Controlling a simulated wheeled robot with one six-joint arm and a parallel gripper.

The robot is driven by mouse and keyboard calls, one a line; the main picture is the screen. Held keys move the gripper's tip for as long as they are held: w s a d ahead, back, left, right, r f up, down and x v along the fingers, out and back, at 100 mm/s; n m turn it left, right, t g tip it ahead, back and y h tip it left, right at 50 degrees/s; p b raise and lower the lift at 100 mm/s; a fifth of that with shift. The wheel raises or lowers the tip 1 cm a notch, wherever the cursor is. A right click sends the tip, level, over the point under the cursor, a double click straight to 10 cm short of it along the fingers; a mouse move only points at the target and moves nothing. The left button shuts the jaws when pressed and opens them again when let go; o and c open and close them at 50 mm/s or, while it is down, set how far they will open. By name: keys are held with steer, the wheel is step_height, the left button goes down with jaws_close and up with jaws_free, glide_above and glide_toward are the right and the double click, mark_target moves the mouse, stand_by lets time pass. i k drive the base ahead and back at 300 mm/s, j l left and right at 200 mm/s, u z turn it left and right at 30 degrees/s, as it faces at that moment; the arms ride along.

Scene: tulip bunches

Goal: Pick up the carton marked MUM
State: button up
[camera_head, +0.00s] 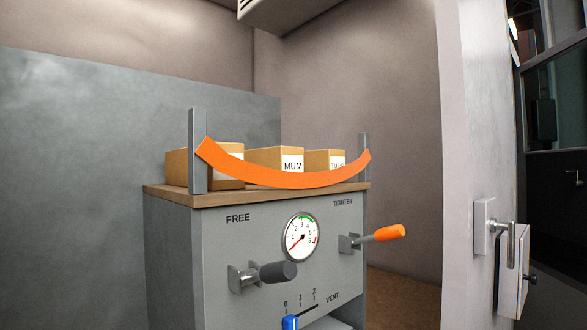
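The carton marked MUM (265,157) is a brown box with a white label. It stands in the middle of a row of three cartons on the wooden top (250,191) of a grey cabinet. An orange curved strap (290,180) hangs between two grey posts and crosses in front of it, hiding its lower part. The label stays readable above the strap. My gripper is not in view.
One carton (176,164) stands left, partly behind the left post (197,150); another (316,158), its label partly hidden, stands right. A wall edge (468,130) stands right.

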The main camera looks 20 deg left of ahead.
mark_target(288, 159)
steer(key=i+l, duration=0.3)
steer(key=l, duration=0.15)
steer(key=i+l, duration=0.3)
steer(key=l, duration=0.15)
steer(key=i+l, duration=0.3)
steer(key=l, duration=0.15)
steer(key=i+l, duration=0.3)
steer(key=l, duration=0.15)
